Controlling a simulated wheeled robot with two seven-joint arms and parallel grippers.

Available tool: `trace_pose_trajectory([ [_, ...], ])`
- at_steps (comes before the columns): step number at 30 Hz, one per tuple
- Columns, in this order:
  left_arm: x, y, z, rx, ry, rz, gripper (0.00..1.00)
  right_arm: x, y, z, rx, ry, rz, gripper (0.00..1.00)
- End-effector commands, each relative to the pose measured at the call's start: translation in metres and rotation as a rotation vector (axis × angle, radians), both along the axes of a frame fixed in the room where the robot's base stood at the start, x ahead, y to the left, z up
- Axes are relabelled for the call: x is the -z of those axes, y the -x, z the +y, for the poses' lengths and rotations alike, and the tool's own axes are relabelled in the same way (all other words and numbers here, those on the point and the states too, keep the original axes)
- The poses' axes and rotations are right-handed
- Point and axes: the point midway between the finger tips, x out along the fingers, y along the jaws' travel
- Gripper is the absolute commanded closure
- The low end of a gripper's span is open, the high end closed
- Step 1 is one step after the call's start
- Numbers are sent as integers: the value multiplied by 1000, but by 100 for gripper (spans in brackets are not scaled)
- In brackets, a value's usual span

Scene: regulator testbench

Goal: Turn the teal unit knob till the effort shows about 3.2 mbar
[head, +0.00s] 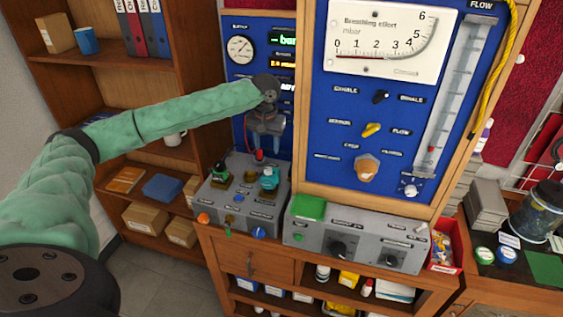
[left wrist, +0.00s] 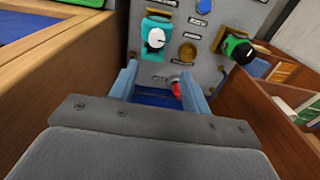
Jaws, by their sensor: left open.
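The teal unit (head: 268,178) stands on the grey sloped panel (head: 245,208) below my left gripper. In the left wrist view the teal unit (left wrist: 157,26) has a round knob (left wrist: 156,38) with a white face. My left gripper (head: 266,150) is open, its fingertips pointing down just above and behind the panel. In the left wrist view its two blue-grey fingers (left wrist: 159,88) are apart, short of the knob and not around it. The effort meter (head: 385,45) is marked in mbar from 0 to 6; its red needle lies low, near 0. My right gripper is not in view.
A green unit (head: 221,173) stands left of the teal one. A red-topped part (head: 260,155) is close to my left gripper. The blue upright panel (head: 335,110) rises to the right. Below it is a grey box (head: 370,240) with black knobs. Shelves (head: 110,60) stand at left.

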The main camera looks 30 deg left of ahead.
Motion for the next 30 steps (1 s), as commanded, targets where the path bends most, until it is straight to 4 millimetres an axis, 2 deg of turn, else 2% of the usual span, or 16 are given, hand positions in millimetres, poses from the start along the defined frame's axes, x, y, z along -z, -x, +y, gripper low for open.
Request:
trace_pose_trajectory([
  [9,1,10,-8,-245,51,51,53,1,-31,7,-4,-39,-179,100],
  [16,5,11,-8,-312,51,51,53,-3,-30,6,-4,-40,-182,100],
  [21,23,11,-8,-311,50,52,53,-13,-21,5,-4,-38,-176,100],
  [30,64,11,-8,-310,50,50,53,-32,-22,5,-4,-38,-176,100],
])
